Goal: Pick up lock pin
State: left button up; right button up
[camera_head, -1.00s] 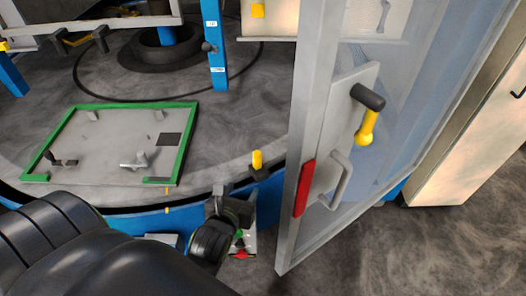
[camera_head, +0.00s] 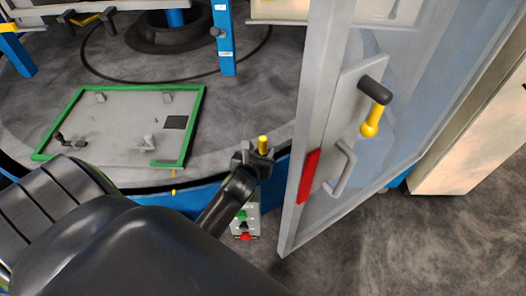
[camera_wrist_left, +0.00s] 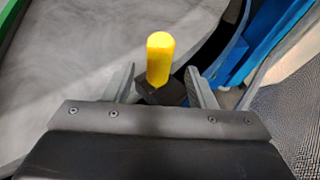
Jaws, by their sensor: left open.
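The lock pin (camera_head: 263,144) is a short yellow round-topped pin standing upright in a dark holder at the rim of the round table. In the left wrist view the yellow pin (camera_wrist_left: 160,58) rises from its black block (camera_wrist_left: 166,94), between the two grey fingers. My left gripper (camera_head: 254,158) is at the pin, and it also shows in the left wrist view (camera_wrist_left: 163,88). Its fingers are open, one on each side of the black block. I cannot tell whether they touch it. My right gripper is not in view.
An open glazed door (camera_head: 309,130) with a red strip, a grey handle (camera_head: 341,169) and a hanging yellow-and-black handle (camera_head: 372,113) stands just right of the pin. A green-framed grey plate (camera_head: 117,122) lies on the table to the left. A button box (camera_head: 246,222) sits below the rim.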

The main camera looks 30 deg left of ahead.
pick_arm(q)
jog(key=shift+w+a, duration=0.15)
jog(key=shift+w, duration=0.25)
jog(key=x, duration=0.1)
jog(key=p+x, duration=0.1)
jog(key=x, duration=0.2)
jog(key=shift+w+a+r, duration=0.1)
jog(key=shift+r, duration=0.15)
jog(key=shift+w+f, duration=0.15)
jog(key=shift+w, duration=0.1)
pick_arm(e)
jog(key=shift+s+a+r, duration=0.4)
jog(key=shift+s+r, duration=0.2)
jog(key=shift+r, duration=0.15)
pick_arm(q)
jog(key=shift+c, duration=0.4)
grip_shut()
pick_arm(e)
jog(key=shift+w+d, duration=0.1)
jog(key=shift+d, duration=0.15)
